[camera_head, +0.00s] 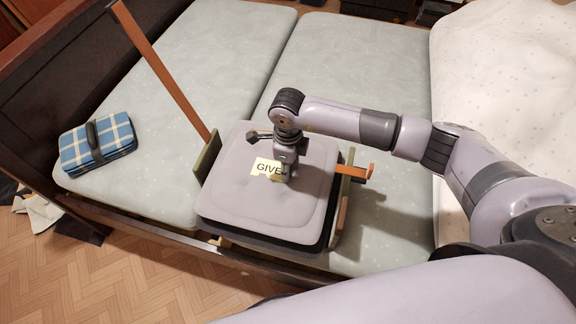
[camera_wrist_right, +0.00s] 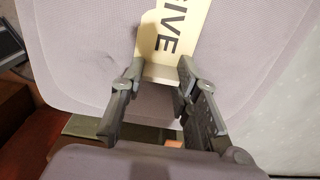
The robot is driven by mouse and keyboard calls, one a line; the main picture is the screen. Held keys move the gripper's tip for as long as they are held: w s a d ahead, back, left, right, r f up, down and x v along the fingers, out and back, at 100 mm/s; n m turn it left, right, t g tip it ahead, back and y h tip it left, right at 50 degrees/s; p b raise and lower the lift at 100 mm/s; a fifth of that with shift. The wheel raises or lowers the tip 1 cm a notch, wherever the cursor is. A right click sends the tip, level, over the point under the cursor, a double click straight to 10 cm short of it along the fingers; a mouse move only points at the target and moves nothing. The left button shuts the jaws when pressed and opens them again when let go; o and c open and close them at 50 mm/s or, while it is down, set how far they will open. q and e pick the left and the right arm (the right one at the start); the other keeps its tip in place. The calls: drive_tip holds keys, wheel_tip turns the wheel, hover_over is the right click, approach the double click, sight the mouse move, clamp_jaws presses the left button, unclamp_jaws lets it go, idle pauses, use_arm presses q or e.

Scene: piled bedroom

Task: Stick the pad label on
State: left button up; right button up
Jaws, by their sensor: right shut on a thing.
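The pad is a grey, tufted square cushion (camera_head: 240,205) in the middle of the head view, and it fills much of the right wrist view (camera_wrist_right: 85,60). The label is a pale yellow card reading "GIVE" (camera_head: 262,167), over the pad's top. In the right wrist view the label (camera_wrist_right: 170,28) shows "IVE", and its near end is between the fingertips. My right gripper (camera_head: 279,177) points down over the pad and is shut on the label. I cannot tell whether the label lies flat on the pad or is held just above it. My left gripper is not in view.
The pad rests on a dark base with green-grey side boards (camera_head: 207,158) on a pale mattress (camera_head: 145,175). A long brown bar (camera_head: 160,72) rises at its left, and an orange piece (camera_head: 357,171) sticks out right. A blue checked case (camera_head: 97,145) lies left.

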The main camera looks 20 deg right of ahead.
drive_tip(key=o, duration=0.8)
drive_tip(key=shift+c, duration=0.2)
wheel_tip(320, 180, up, 12)
idle(0.3)
idle(0.4)
